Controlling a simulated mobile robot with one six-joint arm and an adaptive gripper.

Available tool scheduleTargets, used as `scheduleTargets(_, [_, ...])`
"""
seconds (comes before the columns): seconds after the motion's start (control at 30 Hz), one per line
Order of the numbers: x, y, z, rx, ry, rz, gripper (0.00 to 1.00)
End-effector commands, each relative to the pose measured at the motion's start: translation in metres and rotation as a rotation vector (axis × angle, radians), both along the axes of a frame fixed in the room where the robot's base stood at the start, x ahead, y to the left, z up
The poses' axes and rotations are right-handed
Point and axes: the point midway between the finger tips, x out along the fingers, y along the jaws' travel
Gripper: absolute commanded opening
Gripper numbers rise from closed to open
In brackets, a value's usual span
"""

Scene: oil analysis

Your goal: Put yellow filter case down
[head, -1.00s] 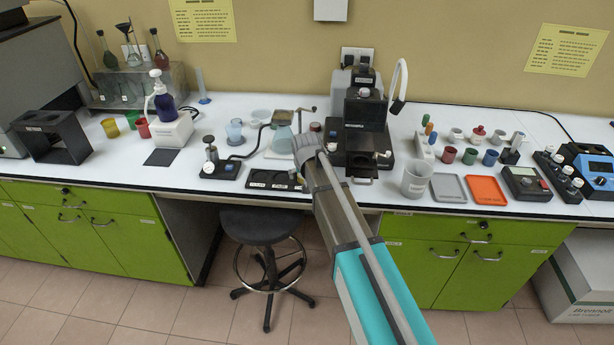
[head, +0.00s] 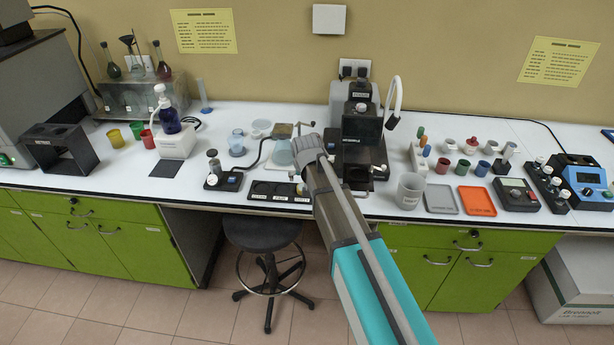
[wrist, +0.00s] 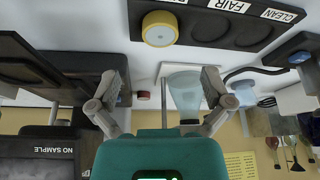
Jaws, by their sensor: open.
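The yellow filter case (wrist: 160,28) is a small round piece with a yellow rim and pale centre. In the wrist view it sits at the end of the black labelled tray (wrist: 268,31), beside the recesses marked FAIR and CLEAN. Its own label is mostly out of view. My gripper (wrist: 163,78) is open, with its fingers spread apart and nothing between them, clear of the case. In the head view the tray (head: 277,186) lies at the bench's front edge, and my arm hides its right end, so the case cannot be made out there.
A black instrument (head: 362,135) stands just right of my arm. A glass flask (head: 282,153) stands behind the tray. A clear beaker (head: 409,190), grey tray (head: 440,199) and orange tray (head: 477,201) lie to the right. A stool (head: 262,230) is below.

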Motion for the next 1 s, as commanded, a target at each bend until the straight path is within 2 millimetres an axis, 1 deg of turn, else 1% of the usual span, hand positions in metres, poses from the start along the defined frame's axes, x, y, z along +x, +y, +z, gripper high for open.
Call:
scheduleTargets(0.03, [-0.003, -0.001, 0.009, 0.0, 0.0, 0.0, 1.0])
scheduleTargets(0.1, [-0.005, -0.001, 0.015, 0.0, 0.0, 0.0, 1.0])
scheduleTargets(0.4, [-0.013, -0.002, 0.033, 0.0, 0.0, 0.0, 1.0])
scheduleTargets(0.6, [-0.015, -0.002, 0.037, 0.0, 0.0, 0.0, 1.0])
scheduleTargets(1.0, [-0.015, -0.002, 0.036, 0.0, 0.0, 0.001, 1.0])
